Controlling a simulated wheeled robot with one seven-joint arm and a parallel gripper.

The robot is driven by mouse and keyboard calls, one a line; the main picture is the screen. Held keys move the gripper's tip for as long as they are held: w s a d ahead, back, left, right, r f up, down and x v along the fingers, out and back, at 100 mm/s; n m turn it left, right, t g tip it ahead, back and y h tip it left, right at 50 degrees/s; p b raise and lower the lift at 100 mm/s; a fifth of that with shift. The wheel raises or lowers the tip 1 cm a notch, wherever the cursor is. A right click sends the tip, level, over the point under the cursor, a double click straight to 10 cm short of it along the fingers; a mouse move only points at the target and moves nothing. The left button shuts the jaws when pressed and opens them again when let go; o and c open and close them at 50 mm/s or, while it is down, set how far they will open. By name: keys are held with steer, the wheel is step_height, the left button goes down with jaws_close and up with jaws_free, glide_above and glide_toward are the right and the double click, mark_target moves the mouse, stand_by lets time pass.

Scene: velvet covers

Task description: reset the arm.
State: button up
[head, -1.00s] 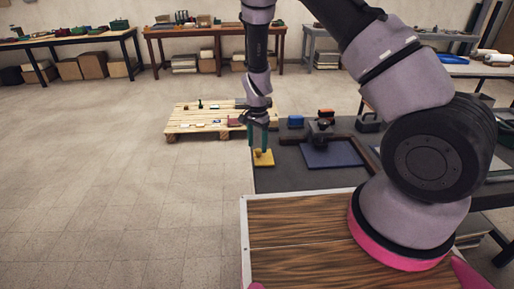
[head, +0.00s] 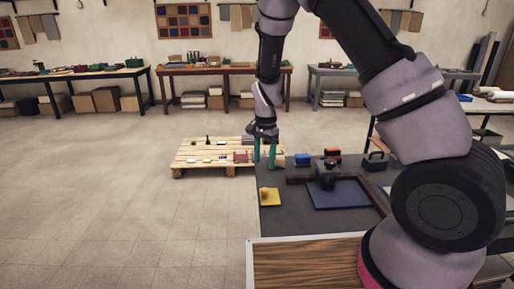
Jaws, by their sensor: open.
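My gripper (head: 264,155) hangs at the end of my arm, pointing down, with its two teal fingers apart and nothing between them. It is above the far left part of the dark grey table (head: 290,223). A yellow block with a knob on top (head: 269,196) sits on the table's left edge area, below my gripper in the picture and apart from it.
A blue mat (head: 340,197) lies on the table inside a dark frame. A dark device (head: 326,176), a blue block (head: 303,159) and an orange-and-black block (head: 333,153) stand near it. A low pallet (head: 200,170) with small items is behind. The floor at left is clear.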

steer(key=s+d+r+n+t+y, duration=0.1)
steer(key=s+d+r, duration=0.15)
steer(key=r, duration=0.55)
steer(key=s+d+r+t+y, duration=0.15)
steer(key=d+r, duration=0.25)
steer(key=r, duration=0.5)
steer(key=s+d+r+n+t+y, duration=0.1)
steer(key=s+d+r, duration=0.2)
steer(key=r, duration=0.5)
steer(key=s+d+r+n+t+h, duration=0.1)
steer(key=s+d+r, duration=0.3)
steer(key=s, duration=0.4)
steer(key=s+d+r+n+t, duration=0.1)
steer(key=s+d+r+t, duration=0.1)
steer(key=s+d+r, duration=0.2)
steer(key=s+r, duration=0.2)
steer(key=s, duration=0.1)
steer(key=shift+s+d+n+t+h, duration=0.15)
steer(key=shift+s+n+t+h, duration=0.2)
steer(key=shift+n, duration=0.05)
